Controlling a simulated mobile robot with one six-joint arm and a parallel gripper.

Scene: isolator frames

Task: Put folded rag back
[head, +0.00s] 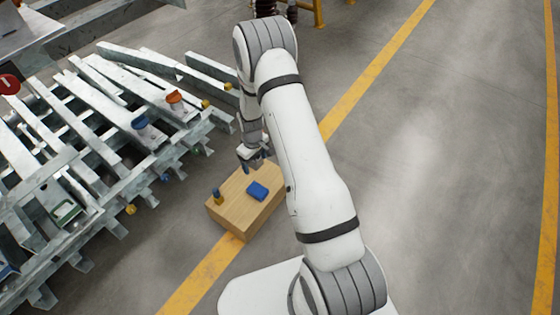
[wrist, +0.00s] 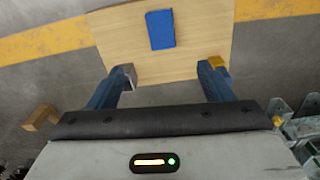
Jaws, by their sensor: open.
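The folded rag, a small blue pad (head: 257,191), lies flat on top of a light wooden box (head: 262,213). In the wrist view the rag (wrist: 160,30) is on the box top (wrist: 115,32), ahead of my fingers. My gripper (head: 249,157) is at the box's far edge in the head view, its fingers pointing down. In the wrist view its two blue fingers (wrist: 170,70) stand wide apart, with nothing between them. The rag is clear of both fingers.
A small brass-and-blue item (head: 218,198) stands at the box's left corner. Grey metal frames (head: 100,130) with coloured pieces fill the left. A yellow floor line (head: 205,275) runs under the box. Open grey floor (head: 440,150) lies to the right.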

